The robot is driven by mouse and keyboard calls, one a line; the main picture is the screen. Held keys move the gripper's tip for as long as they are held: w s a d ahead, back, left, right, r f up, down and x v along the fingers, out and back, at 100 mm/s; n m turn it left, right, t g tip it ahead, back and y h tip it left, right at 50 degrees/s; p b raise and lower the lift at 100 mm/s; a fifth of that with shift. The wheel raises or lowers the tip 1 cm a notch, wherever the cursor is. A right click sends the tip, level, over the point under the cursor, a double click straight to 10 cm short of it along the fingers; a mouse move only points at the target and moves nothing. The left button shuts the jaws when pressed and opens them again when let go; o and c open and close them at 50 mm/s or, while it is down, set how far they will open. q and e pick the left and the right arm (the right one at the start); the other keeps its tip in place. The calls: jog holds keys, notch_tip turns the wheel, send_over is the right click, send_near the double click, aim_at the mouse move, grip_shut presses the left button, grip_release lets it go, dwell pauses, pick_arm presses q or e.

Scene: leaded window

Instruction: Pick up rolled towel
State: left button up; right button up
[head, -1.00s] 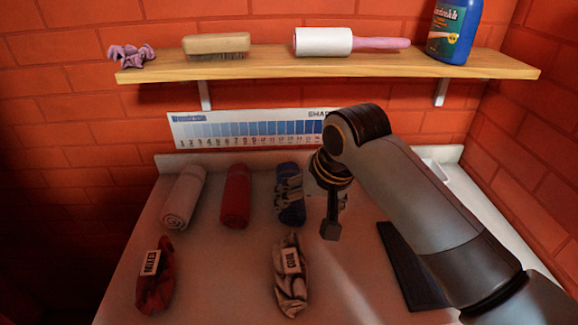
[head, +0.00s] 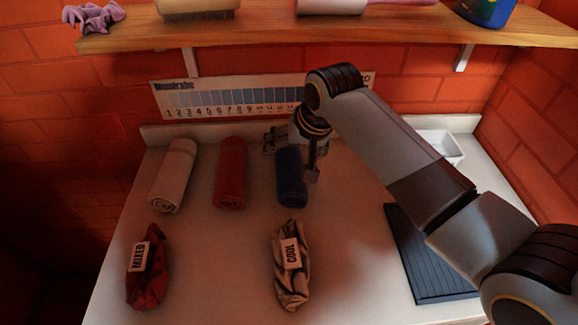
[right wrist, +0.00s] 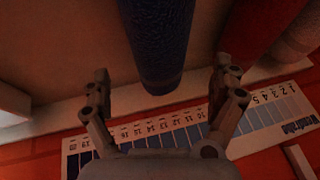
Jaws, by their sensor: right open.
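Three rolled towels lie side by side on the white counter: a beige one (head: 174,176) at left, a red one (head: 230,175) in the middle and a dark blue one (head: 291,182) at right. My right gripper (head: 291,155) is open at the far end of the blue towel and partly hides that end. In the right wrist view the blue towel's end (right wrist: 160,50) comes in from the top, between the open fingers and with gaps on both sides. My left gripper is not in view.
A red bundle tagged MIXED (head: 148,270) and a beige one tagged COOL (head: 292,266) lie in front. A dark ribbed board (head: 425,270) and white tray (head: 440,145) are at right. A wooden shelf (head: 330,32) and number chart (head: 215,98) are behind.

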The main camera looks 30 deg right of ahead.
aim_at(293, 153)
jog(key=x, duration=0.3)
jog(key=shift+w+f, duration=0.3)
jog(key=shift+f, duration=0.2)
dwell(0.4)
jog(key=shift+c, duration=0.4)
jog(key=c, duration=1.2)
jog(key=shift+c, duration=0.2)
